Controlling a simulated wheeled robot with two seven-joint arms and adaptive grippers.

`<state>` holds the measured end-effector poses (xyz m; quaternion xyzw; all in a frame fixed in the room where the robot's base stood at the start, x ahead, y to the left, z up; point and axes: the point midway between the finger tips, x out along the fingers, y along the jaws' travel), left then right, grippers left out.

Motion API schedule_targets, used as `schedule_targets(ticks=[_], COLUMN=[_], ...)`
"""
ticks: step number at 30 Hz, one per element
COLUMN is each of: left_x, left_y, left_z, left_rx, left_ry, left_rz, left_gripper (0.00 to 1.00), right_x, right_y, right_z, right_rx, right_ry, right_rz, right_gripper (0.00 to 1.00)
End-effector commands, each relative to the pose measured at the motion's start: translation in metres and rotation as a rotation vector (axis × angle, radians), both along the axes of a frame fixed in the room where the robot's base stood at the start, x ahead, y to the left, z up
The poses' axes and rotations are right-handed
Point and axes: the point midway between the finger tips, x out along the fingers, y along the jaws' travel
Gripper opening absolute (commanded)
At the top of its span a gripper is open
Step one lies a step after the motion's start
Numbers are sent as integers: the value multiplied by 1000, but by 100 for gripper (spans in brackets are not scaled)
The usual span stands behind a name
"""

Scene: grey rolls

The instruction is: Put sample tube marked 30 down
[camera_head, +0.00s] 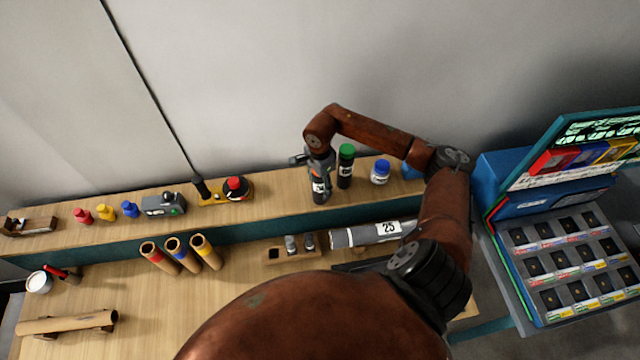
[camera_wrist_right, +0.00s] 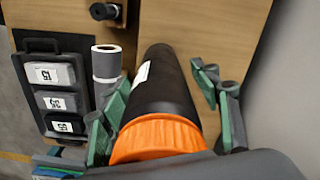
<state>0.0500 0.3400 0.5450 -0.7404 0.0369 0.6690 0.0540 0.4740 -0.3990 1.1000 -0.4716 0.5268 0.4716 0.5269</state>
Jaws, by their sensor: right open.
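A black sample tube (camera_head: 318,192) with a white label stands upright on the raised back shelf; the label's number is not readable. In the right wrist view the black tube (camera_wrist_right: 163,88) shows its orange cap nearest the camera. My right gripper (camera_head: 320,172) is at the tube's upper part. Its green-padded fingers are open on both sides of the tube, with a clear gap on the right; the left side looks close, and contact cannot be told. My left gripper is not in view.
A green-capped black tube (camera_head: 346,167) and a blue-capped jar (camera_head: 380,173) stand just right of it. A grey roll marked 25 (camera_head: 366,233) lies on the lower bench beside a small wooden rack (camera_head: 273,254). Left of the gripper is a red-knobbed device (camera_head: 236,188), with free shelf between.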

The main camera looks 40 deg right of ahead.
Motion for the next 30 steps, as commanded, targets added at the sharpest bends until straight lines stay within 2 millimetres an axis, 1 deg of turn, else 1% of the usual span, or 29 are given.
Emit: schedule_targets(ticks=[3, 6, 8, 11, 18, 21, 25, 30], left_x=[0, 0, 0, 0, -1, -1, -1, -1], left_y=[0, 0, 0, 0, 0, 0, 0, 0], left_z=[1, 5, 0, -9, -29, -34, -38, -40], left_rx=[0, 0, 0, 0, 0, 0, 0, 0], left_ry=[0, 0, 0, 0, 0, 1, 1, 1], left_rz=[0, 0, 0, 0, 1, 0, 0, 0], left_gripper=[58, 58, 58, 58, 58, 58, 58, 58], right_x=[0, 0, 2, 2, 1, 1, 1, 0], right_y=[0, 0, -1, -1, -1, -1, -1, 0], right_z=[1, 4, 10, 26, 77, 96, 113, 122], right_rx=[0, 0, -1, -4, -4, -2, -1, 0], right_ry=[0, 0, -4, -6, -5, -4, -2, 0], right_rz=[0, 0, 0, 1, 0, -1, 0, 0], right_gripper=[57, 57, 57, 57, 57, 57, 57, 57])
